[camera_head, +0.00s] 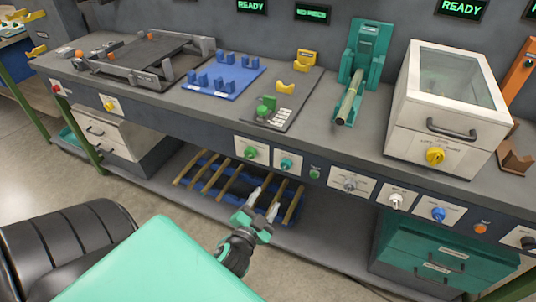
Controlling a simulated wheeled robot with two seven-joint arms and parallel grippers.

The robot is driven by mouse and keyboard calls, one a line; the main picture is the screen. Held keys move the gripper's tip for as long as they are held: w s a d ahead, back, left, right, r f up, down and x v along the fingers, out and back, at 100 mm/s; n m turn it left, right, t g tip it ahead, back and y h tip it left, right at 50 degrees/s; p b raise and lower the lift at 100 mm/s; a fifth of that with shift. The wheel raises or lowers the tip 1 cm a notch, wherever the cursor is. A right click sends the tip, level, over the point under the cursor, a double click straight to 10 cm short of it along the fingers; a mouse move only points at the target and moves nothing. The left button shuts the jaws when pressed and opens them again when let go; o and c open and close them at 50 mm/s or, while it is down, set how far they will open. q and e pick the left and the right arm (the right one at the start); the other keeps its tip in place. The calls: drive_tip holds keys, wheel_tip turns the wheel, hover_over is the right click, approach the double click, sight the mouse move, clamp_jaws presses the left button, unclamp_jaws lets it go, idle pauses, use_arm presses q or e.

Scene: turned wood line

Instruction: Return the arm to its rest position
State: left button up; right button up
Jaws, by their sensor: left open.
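My left gripper (263,203), teal and black with pale fingertips, shows low in the middle of the head view. It is in front of the bench, over the lower shelf area. Its fingers are apart and nothing shows between them. In the picture it overlaps a dark blue rack (287,214) holding several wooden rods (217,178); I cannot tell whether it touches them. My right gripper is not in view.
The grey bench (330,150) carries a blue fixture (222,75), a green clamp unit (365,55) holding a rod (349,98), and a lidded white box (448,110). Knobs line its front. White drawers (110,132) and green drawers (440,255) stand below. Open floor (150,200) shows at left.

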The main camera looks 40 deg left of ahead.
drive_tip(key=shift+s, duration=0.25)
use_arm(q)
drive_tip(key=s+d+f+g+h+p, duration=0.1)
drive_tip(key=s+d+f+g+p, duration=0.15)
drive_tip(key=f, duration=0.75)
drive_tip(key=s+d+f+n+g+h+p, duration=0.1)
drive_tip(key=s+d+f+g+h, duration=0.2)
drive_tip(key=f, duration=0.8)
drive_tip(key=s+d+f+g+p, duration=0.2)
drive_tip(key=s+d+f+g, duration=0.15)
drive_tip(key=f, duration=0.65)
drive_tip(key=s+f+g+p, duration=0.1)
drive_tip(key=s+f, duration=0.3)
drive_tip(key=s, duration=0.5)
drive_tip(key=s+a+f+g+p, duration=0.1)
drive_tip(key=s+f+g, duration=0.3)
drive_tip(key=s, duration=0.5)
drive_tip(key=s+a+f+n+g+p, duration=0.1)
drive_tip(key=s+f, duration=0.4)
drive_tip(key=s, duration=0.5)
drive_tip(key=shift+a+f+g+p, duration=0.25)
drive_tip(key=shift+f+g+p, duration=0.05)
drive_tip(key=shift+g+p, duration=0.35)
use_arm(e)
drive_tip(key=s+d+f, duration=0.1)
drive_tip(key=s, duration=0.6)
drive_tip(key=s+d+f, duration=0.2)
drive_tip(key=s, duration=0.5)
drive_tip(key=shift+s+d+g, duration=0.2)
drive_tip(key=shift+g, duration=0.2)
